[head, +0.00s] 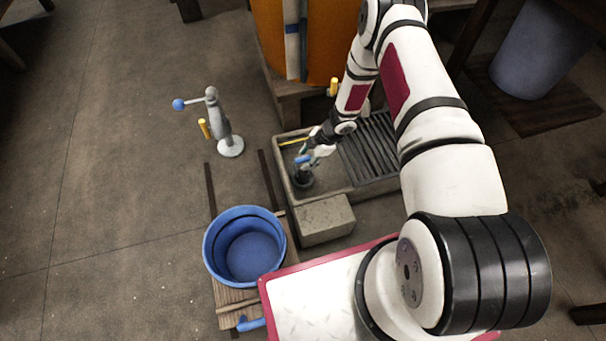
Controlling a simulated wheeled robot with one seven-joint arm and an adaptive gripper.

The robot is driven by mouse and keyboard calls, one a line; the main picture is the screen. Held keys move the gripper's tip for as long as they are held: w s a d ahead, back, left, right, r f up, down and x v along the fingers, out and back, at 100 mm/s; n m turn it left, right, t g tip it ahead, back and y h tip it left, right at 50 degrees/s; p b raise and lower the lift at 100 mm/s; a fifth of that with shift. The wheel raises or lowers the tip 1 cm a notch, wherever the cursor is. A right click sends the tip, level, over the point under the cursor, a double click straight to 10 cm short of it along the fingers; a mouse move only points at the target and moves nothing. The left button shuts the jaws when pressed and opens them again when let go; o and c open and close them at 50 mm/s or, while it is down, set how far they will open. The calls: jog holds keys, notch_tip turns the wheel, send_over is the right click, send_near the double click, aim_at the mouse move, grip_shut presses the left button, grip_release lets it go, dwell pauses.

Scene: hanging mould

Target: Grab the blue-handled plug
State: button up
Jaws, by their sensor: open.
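The blue-handled plug (303,159) shows as a small blue bar above a dark round piece in the left part of the grey stone basin (283,178). My gripper (311,152) is open and reaches down into the basin from the upper right, right at the blue handle. Its fingers overlap the handle in this view. They are too small to tell whether they straddle it or touch it. The lower part of the plug is partly hidden in shadow.
A slatted grate (372,150) fills the basin's right side. A stone block (325,220) stands before it. A blue tub (243,225) sits on a wooden cart at lower left. A grey stand (222,125) with a blue-knobbed lever is left. An orange barrel (330,45) stands behind.

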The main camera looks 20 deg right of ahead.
jog(key=shift+w+a+f, duration=0.1)
jog(key=shift+a+f, duration=0.15)
jog(key=shift+f, duration=0.45)
jog(key=shift+r, duration=0.1)
jog(key=shift+c, duration=0.2)
grip_shut()
